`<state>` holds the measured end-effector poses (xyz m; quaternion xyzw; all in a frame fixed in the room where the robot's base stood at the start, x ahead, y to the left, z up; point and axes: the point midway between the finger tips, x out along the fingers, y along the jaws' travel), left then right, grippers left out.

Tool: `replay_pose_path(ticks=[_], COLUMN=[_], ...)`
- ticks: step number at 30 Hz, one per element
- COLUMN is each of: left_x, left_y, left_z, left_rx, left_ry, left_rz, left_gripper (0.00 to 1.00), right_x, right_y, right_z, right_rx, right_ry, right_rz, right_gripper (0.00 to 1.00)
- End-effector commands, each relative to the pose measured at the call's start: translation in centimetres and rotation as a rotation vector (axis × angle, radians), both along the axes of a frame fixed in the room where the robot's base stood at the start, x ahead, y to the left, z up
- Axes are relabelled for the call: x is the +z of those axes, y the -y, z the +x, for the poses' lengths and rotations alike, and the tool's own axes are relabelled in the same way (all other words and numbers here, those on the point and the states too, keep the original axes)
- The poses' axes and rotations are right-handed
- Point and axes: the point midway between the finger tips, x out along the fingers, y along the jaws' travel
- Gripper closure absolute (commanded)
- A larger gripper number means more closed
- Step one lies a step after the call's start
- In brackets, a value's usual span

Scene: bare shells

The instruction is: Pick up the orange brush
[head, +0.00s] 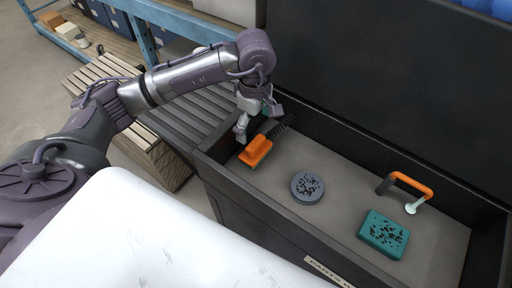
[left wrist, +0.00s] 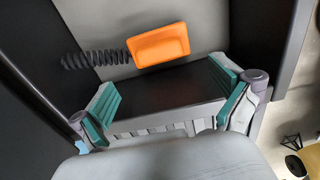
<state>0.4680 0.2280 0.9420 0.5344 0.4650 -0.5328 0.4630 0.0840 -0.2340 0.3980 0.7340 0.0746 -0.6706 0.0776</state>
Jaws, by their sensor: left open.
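The orange brush lies in the left end of the dark open-topped box, with an orange block (head: 256,150) and a dark ribbed part (head: 279,126) pointing away to the upper right. In the left wrist view the orange block (left wrist: 160,45) is beyond the fingers, with the ribbed part to its left. My left gripper (head: 258,115) is open and empty, pointing down over the box beside the brush. Its two teal-padded fingers (left wrist: 168,96) stand wide apart, with nothing between them. My right gripper is in neither view.
The dark box (head: 310,228) has raised walls and a tall dark panel (head: 370,85) behind. Inside are a round grey piece (head: 307,187), a teal block (head: 383,235) and an orange-handled tool (head: 411,183). Box floor between them is bare. A roller conveyor (head: 178,113) is to the left.

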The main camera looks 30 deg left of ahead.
Motion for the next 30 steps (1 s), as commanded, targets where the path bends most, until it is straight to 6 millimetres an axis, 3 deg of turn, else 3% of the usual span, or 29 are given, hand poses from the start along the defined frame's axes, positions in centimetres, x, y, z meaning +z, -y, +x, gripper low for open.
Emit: replay_pose_path(ticks=[3, 11, 18, 27, 30], left_x=[-1.8, -3.7, -7.3, -8.1, -8.1], left_y=[0.1, 0.1, 0.2, 0.2, 0.2], left_z=[-0.1, -0.1, 0.0, 0.0, 0.0], left_rx=[0.001, 0.000, 0.001, 0.000, 0.000], left_ry=[-0.003, -0.004, -0.004, 0.000, 0.000], left_rz=[-0.003, -0.002, -0.004, -0.004, -0.004], left_gripper=[0.00, 0.00, 0.00, 0.00, 0.13], right_x=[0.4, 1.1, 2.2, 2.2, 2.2], right_y=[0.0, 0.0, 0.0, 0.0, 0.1], right_z=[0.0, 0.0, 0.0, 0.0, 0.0], right_rx=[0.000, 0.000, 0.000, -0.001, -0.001], right_ry=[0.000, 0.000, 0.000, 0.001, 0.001], right_rz=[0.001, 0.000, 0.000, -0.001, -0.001], right_gripper=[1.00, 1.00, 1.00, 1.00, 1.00])
